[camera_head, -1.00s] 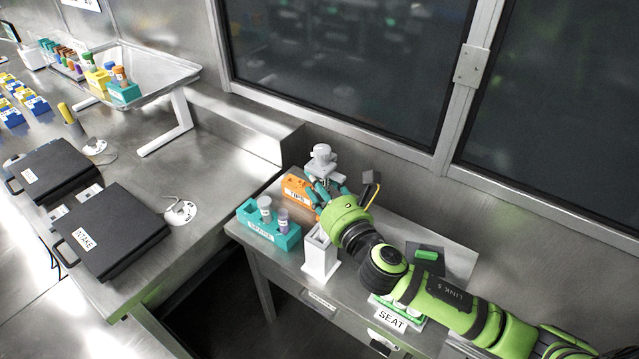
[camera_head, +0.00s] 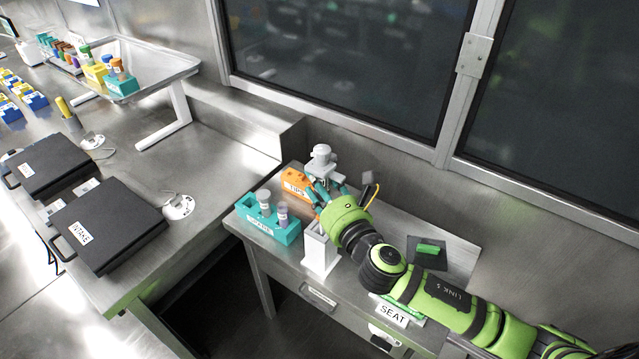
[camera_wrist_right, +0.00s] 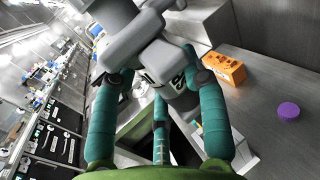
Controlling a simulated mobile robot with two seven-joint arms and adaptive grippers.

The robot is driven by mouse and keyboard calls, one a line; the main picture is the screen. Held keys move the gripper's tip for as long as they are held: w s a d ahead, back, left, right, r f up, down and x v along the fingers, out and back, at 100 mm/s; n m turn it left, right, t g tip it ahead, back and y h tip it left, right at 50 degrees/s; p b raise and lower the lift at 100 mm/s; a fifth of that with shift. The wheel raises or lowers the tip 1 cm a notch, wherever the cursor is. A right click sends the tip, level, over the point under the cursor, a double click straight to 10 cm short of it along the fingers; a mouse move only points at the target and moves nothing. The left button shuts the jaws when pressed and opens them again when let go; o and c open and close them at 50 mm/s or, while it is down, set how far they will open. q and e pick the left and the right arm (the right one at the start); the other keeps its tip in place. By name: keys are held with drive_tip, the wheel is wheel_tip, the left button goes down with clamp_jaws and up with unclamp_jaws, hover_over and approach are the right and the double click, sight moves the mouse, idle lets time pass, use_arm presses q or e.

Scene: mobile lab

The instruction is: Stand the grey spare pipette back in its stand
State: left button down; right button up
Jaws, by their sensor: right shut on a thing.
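My right gripper (camera_head: 324,188) is shut on the grey pipette (camera_head: 322,160), whose head sticks up above the fingers, roughly upright in the head view. In the right wrist view, the pipette (camera_wrist_right: 150,35) runs between the teal fingers of the gripper (camera_wrist_right: 155,78). Its lower part is hidden by the fingers and hand. The white stand (camera_head: 319,257) is on the small bench, just in front of and below the gripper. I cannot tell whether the pipette touches it. My left gripper is not in view.
An orange tips box (camera_head: 295,184) sits just left of the gripper, and a teal rack (camera_head: 268,229) with tubes stands left of the stand. A purple disc (camera_wrist_right: 289,110) lies on the bench. A dark mat with a green block (camera_head: 428,248) is at right.

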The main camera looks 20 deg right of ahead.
drive_tip(key=shift+f+b, duration=4.15)
drive_tip(key=shift+f, duration=1.1)
drive_tip(key=o, duration=1.1)
drive_tip(key=shift+o, duration=0.2)
drive_tip(key=s+d, duration=0.2)
drive_tip(key=s, duration=1)
drive_tip(key=shift+d, duration=0.15)
drive_tip(key=shift+w, duration=0.1)
